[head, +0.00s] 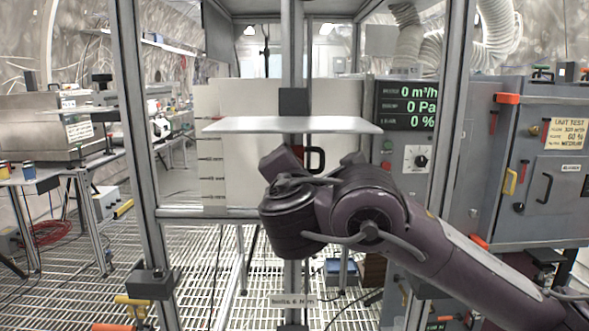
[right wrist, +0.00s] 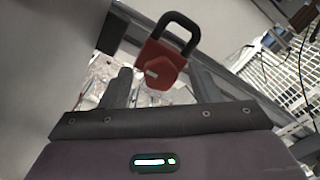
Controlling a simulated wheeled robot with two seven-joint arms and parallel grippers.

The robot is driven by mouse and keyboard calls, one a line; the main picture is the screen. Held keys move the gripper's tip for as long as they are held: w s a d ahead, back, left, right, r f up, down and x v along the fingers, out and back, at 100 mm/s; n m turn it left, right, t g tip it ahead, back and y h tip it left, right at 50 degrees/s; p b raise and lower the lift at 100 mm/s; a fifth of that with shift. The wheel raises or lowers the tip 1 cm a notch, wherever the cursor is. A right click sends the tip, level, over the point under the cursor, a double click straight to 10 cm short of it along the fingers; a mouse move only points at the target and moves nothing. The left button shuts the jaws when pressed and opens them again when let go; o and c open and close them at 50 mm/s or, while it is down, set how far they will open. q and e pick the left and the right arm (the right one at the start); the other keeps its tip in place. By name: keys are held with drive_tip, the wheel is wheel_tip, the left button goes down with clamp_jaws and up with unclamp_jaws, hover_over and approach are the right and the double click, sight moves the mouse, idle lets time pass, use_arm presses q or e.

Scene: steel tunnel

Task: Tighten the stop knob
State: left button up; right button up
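The stop knob, a red block-like body with a black loop handle, shows in the right wrist view (right wrist: 160,66). In the head view it is mostly hidden behind my right gripper, and its dark loop (head: 321,158) shows under the plate (head: 290,125) on the upright post. My right gripper (head: 315,156) is open. Its two fingers (right wrist: 163,82) point toward the knob, one to each side of the red body. No grip on it is visible, and I cannot tell whether either finger touches it. My left gripper is not in view.
Metal frame posts (head: 140,130) stand left and right of the work space. Behind is a white scaled panel (head: 225,160). A grey control box with a green display (head: 408,105) and a grey test cabinet (head: 540,160) stand right. The floor is grating.

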use_arm(q)
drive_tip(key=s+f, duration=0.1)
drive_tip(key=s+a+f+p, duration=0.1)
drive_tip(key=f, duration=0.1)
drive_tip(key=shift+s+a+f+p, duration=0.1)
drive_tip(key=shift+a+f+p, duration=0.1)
drive_tip(key=shift+p, duration=0.1)
use_arm(e)
drive_tip(key=s, duration=0.7)
drive_tip(key=shift+s, duration=0.4)
